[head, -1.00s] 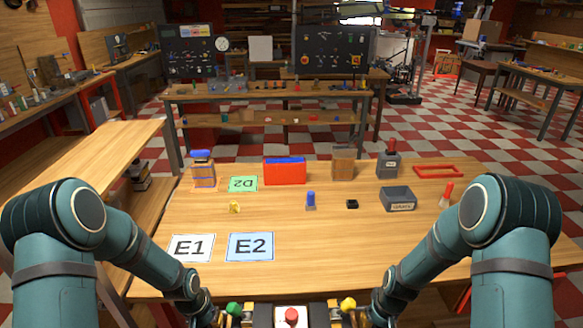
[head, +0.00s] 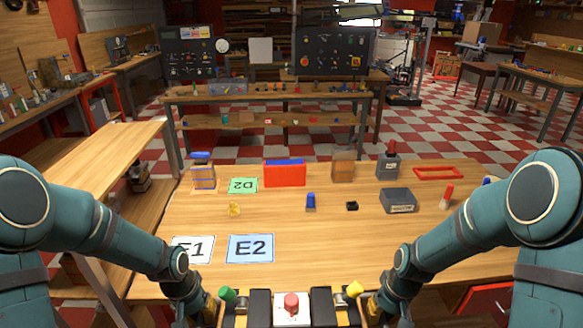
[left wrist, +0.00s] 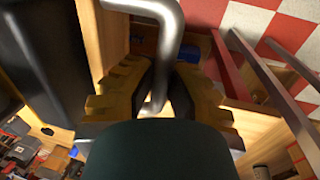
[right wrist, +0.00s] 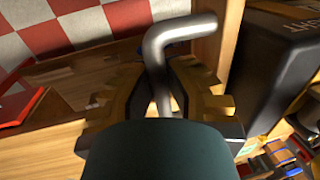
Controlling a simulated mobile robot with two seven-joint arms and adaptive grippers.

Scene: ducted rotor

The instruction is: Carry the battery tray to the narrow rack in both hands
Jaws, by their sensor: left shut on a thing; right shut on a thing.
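The battery tray (head: 261,308) shows at the bottom of the head view, with dark blocks and a white panel bearing a red knob in its middle. A green knob and a yellow knob stand near its ends. My left gripper (head: 212,308) is shut on the tray's left handle, a bent grey bar (left wrist: 166,30). My right gripper (head: 370,308) is shut on the right handle, a similar bar (right wrist: 158,50). The tray is at the near edge of the wooden table and looks level; its underside is hidden. Which furniture is the narrow rack I cannot tell.
The table (head: 330,255) holds cards E1 (head: 192,249), E2 (head: 250,248) and D2 (head: 243,185), a red box (head: 284,173), a grey bin (head: 398,201) and small parts. A narrow wooden bench (head: 105,170) stands left. A two-level shelf (head: 270,97) stands behind.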

